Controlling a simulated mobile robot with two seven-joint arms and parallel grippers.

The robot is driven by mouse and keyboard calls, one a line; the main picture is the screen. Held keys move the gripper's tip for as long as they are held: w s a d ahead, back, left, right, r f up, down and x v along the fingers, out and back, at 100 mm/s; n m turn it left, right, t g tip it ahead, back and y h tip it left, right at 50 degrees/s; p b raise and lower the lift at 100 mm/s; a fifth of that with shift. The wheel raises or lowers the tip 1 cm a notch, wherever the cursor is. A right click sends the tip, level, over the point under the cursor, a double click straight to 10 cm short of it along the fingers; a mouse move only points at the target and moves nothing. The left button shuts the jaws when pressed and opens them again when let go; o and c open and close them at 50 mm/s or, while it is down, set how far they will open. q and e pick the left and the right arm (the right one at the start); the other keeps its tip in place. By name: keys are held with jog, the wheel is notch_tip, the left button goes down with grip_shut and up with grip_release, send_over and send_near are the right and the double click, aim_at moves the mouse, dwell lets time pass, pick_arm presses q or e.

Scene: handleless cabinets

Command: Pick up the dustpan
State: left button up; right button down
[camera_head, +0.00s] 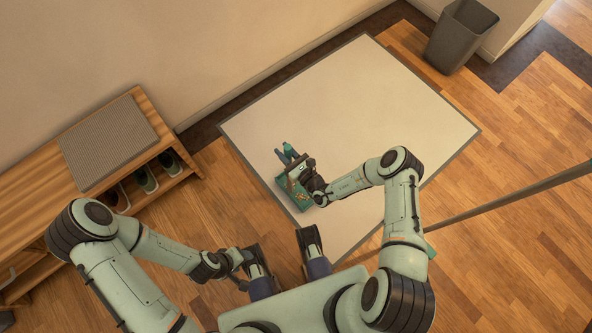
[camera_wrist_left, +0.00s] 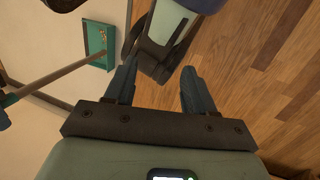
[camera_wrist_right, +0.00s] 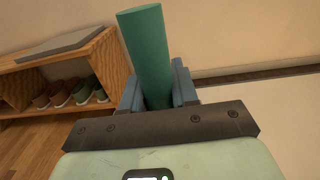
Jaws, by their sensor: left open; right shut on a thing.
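The dustpan (camera_head: 308,202) is a teal pan with small brown bits in it, over the left edge of the pale mat in the head view. It also shows at the upper left of the left wrist view (camera_wrist_left: 96,62), with a long handle. My right gripper (camera_head: 297,167) is shut on its green grip (camera_wrist_right: 148,45), which stands up between the fingers in the right wrist view. I cannot tell whether the pan touches the mat. My left gripper (camera_wrist_left: 157,88) is open and empty, with wooden floor beyond its fingers; in the head view it is low and left of the dustpan.
A wooden shoe bench (camera_head: 165,190) with a grey cushion (camera_head: 108,143) stands at the left, shoes on its lower shelf. A long pole (camera_head: 510,194) slants across the right, passing behind my right arm. A grey bin (camera_head: 460,37) stands top right. Most of the mat (camera_head: 350,105) is clear.

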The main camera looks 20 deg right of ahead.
jog(key=shift+r, duration=0.2)
pick_arm(q)
jog(key=s+r+g+p, duration=0.1)
jog(key=s+r+p, duration=0.2)
jog(key=r+p, duration=0.2)
jog(key=shift+s+d+r+p, duration=0.25)
jog(key=shift+d+p, duration=0.15)
jog(key=shift+p, duration=0.1)
pick_arm(e)
notch_tip(320, 180, up, 20)
jog(key=shift+f, duration=0.1)
